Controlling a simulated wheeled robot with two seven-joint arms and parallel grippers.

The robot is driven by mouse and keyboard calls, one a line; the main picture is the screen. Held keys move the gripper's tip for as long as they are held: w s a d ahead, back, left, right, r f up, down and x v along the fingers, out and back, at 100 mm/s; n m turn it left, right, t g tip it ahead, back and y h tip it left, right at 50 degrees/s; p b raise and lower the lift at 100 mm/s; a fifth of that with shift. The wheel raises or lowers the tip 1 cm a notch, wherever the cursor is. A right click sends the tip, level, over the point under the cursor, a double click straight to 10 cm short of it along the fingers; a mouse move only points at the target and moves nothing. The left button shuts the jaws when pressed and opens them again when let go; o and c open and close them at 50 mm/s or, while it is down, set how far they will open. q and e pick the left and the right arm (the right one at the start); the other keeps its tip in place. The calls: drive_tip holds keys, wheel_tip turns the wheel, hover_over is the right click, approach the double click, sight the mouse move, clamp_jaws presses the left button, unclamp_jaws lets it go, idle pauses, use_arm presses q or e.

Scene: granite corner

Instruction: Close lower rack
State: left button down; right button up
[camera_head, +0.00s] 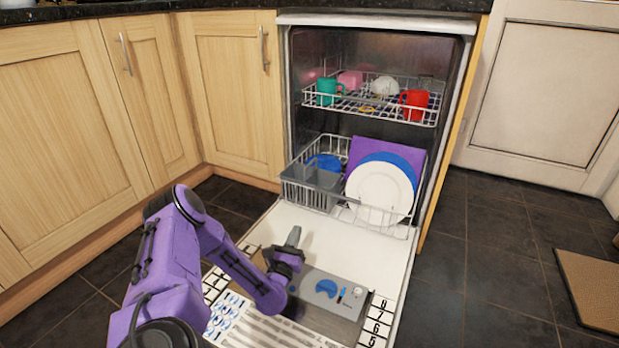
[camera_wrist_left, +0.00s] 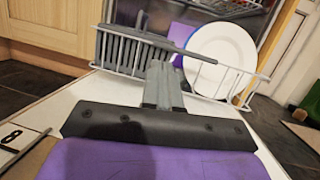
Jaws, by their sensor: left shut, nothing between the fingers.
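The dishwasher's lower rack (camera_head: 318,199) is a white wire basket pulled partly out over the open door (camera_head: 290,215). It holds a grey cutlery basket (camera_head: 312,178), a white plate (camera_head: 380,190), a blue plate and a purple board. My left gripper (camera_head: 293,238) is above the open door, in front of the rack. Its fingers are shut and empty, pointing toward the rack. In the left wrist view the shut fingers (camera_wrist_left: 160,82) appear in front of the rack's front wires (camera_wrist_left: 205,75); I cannot tell whether they touch. My right gripper is not in view.
The upper rack (camera_head: 350,104) with several cups sits inside the dishwasher. Wooden cabinets (camera_head: 236,90) stand close on the left. Dark floor tiles (camera_head: 480,260) are clear on the right, with a brown mat (camera_head: 595,290) at the far right.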

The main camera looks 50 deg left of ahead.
use_arm(q)
drive_tip(key=a+r+n+g+y+p, duration=0.1)
drive_tip(key=a+r+n+g+y, duration=0.2)
drive_tip(key=a+r, duration=0.4)
drive_tip(key=m+h+b, duration=0.2)
drive_tip(key=m+h, duration=0.4)
drive_tip(key=h, duration=0.2)
approach(319, 192)
drive_tip(key=b+x, duration=0.4)
drive_tip(key=x, duration=0.1)
drive_tip(key=shift+w+f, duration=0.25)
drive_tip(key=shift+w, duration=0.1)
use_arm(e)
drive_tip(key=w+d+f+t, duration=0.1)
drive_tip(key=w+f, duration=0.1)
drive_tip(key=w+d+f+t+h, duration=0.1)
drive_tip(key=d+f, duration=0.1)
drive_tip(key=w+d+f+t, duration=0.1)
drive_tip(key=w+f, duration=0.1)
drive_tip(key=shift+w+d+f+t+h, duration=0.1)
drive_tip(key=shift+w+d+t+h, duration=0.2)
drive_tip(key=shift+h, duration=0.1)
use_arm(q)
drive_tip(key=shift+w+a, duration=0.25)
drive_tip(key=shift+w, duration=0.3)
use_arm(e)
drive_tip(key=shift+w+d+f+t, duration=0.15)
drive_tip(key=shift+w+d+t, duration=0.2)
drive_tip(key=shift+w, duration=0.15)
